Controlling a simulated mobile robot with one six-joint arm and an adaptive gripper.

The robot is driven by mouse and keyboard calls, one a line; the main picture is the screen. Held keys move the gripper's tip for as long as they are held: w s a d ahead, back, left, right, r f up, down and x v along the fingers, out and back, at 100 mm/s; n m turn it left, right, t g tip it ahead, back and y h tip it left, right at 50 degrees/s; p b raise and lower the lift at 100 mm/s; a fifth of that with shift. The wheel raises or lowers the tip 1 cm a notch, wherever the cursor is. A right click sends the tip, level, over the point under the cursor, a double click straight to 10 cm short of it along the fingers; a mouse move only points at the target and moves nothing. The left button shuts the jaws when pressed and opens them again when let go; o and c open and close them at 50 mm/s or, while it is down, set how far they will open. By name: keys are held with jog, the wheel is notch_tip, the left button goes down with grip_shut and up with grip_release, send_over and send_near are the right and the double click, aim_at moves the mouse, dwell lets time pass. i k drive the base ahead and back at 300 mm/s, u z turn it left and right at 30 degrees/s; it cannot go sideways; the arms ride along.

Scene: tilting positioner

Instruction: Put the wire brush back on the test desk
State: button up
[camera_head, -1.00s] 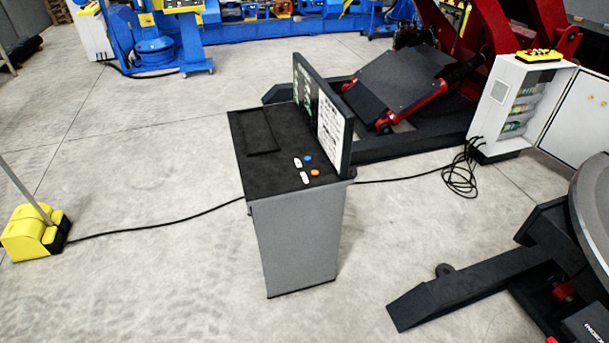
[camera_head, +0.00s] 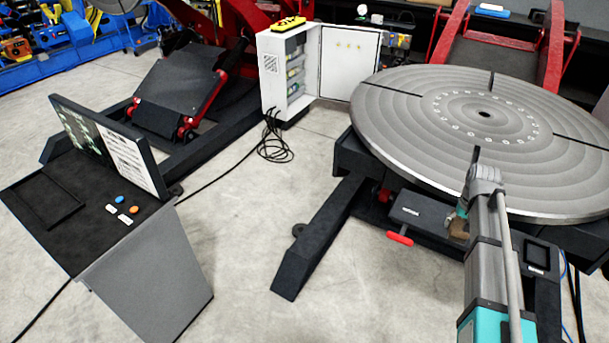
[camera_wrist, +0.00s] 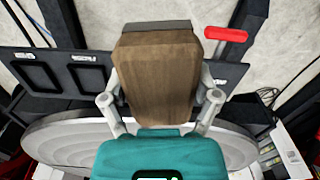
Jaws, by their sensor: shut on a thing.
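The wire brush shows as a brown wooden block (camera_wrist: 158,75) with a dark end in the wrist view. My gripper (camera_wrist: 160,98) is shut on it, with a finger on each side. In the head view the brush (camera_head: 458,230) is a small brown patch at the end of my arm, beside the rim of the round table. Its bristles cannot be made out. A grey desk with a black top (camera_head: 95,235), an upright panel and a few buttons stands at the lower left, apart from the gripper; it appears to be the test desk.
The round grey positioner table (camera_head: 430,110) is close by my arm. A black box with a red handle (camera_head: 400,238) sits below its rim. A dark floor beam (camera_head: 318,240) and cables (camera_head: 272,148) lie between desk and positioner. Open floor (camera_head: 235,215) is beside the desk.

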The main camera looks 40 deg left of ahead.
aim_at(85, 237)
jog(key=z, duration=0.95)
jog(key=i, duration=0.1)
jog(key=u, duration=2.85)
jog(key=i, duration=0.55)
jog(key=u, duration=0.9)
